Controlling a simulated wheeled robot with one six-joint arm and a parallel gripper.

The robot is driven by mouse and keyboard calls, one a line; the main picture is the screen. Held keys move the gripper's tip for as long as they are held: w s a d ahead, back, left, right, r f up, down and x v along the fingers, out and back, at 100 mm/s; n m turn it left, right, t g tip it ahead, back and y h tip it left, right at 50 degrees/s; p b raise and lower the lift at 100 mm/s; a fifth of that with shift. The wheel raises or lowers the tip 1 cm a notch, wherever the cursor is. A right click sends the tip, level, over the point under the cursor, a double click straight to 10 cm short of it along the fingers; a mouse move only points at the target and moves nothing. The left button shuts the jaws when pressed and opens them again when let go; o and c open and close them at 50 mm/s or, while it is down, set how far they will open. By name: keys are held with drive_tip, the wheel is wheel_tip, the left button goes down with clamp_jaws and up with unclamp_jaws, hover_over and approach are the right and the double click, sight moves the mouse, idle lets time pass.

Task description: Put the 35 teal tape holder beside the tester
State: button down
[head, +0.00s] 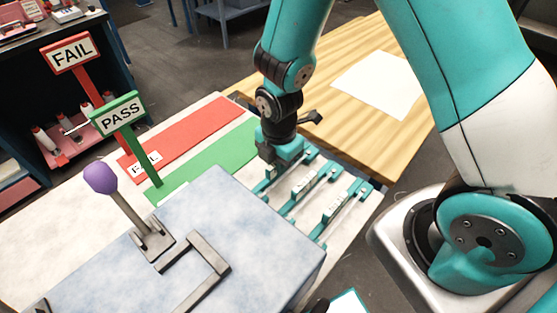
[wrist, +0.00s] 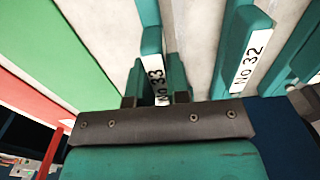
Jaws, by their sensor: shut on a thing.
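My gripper (head: 268,163) is low over the row of teal tape holders, shut on the leftmost one. In the wrist view my gripper (wrist: 156,97) has its fingers on both sides of this teal holder (wrist: 150,38), whose white label reads No 33. Beside it is a second teal holder (wrist: 231,50) labelled No 32; it also shows in the head view (head: 308,183). A third teal holder (head: 335,208) lies further right, its number unreadable. I see no label reading 35. The tester, a blue-grey box (head: 240,225) with a purple-knobbed lever, stands in front of the holders.
A green strip (head: 205,160) with a PASS sign (head: 118,115) and a red strip (head: 190,135) with a FAIL sign (head: 71,52) lie left of the holders. A wooden table (head: 335,130) with a white sheet (head: 380,84) is behind. The pale tabletop (head: 60,235) is clear at left.

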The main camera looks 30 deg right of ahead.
drive_tip(key=shift+f+b, duration=0.45)
drive_tip(key=shift+f, duration=0.1)
drive_tip(key=c, duration=1)
unclamp_jaws()
drive_tip(key=shift+r, duration=0.1)
wheel_tip(320, 180, up, 17)
drive_tip(key=shift+r+b, duration=0.2)
drive_tip(key=shift+b, duration=0.2)
